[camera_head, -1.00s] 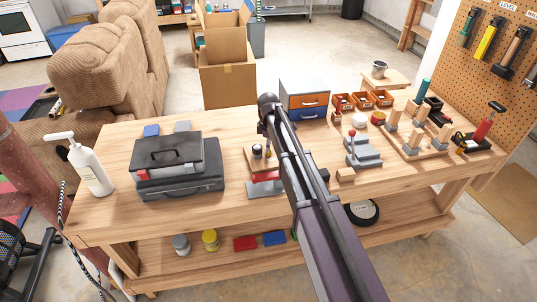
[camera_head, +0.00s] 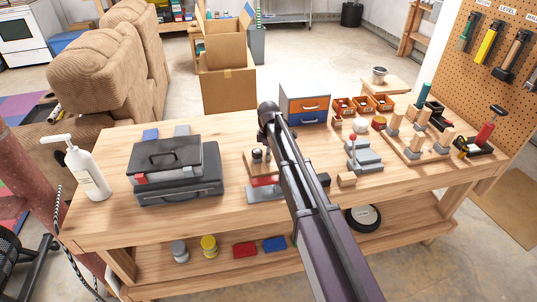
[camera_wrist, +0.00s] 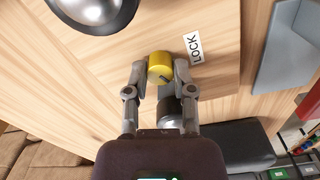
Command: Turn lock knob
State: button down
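The yellow knob (camera_wrist: 159,66) sits on a wooden board beside a white LOCK label (camera_wrist: 194,47) in the wrist view. My gripper (camera_wrist: 160,70) has one finger on each side of this knob, its fingertips close against it. A dark knob with a metallic rim (camera_wrist: 171,112) lies nearer my palm, also between the fingers. In the head view, the wooden board with small round knobs (camera_head: 257,156) stands on the workbench, partly hidden by my arm. The gripper's fingers and the yellow knob are hidden there.
On the workbench (camera_head: 110,220) stand a black toolbox (camera_head: 168,158), a pump bottle (camera_head: 87,172), a drawer cabinet (camera_head: 305,105) and a grey stepped block (camera_head: 362,155). A shiny round metal thing (camera_wrist: 92,8) is near the board's upper left in the wrist view.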

jog(key=c, duration=1.4)
grip_release()
jog(key=shift+m, duration=1.4)
jog(key=c, duration=1.4)
grip_release()
jog(key=c, duration=1.4)
grip_release()
jog(key=shift+m, duration=1)
jog(key=c, duration=0.7)
grip_release()
jog(key=shift+c, duration=0.2)
jog(key=shift+r, duration=0.15)
jog(key=shift+r+p, duration=2.4)
jog(key=shift+p, duration=0.15)
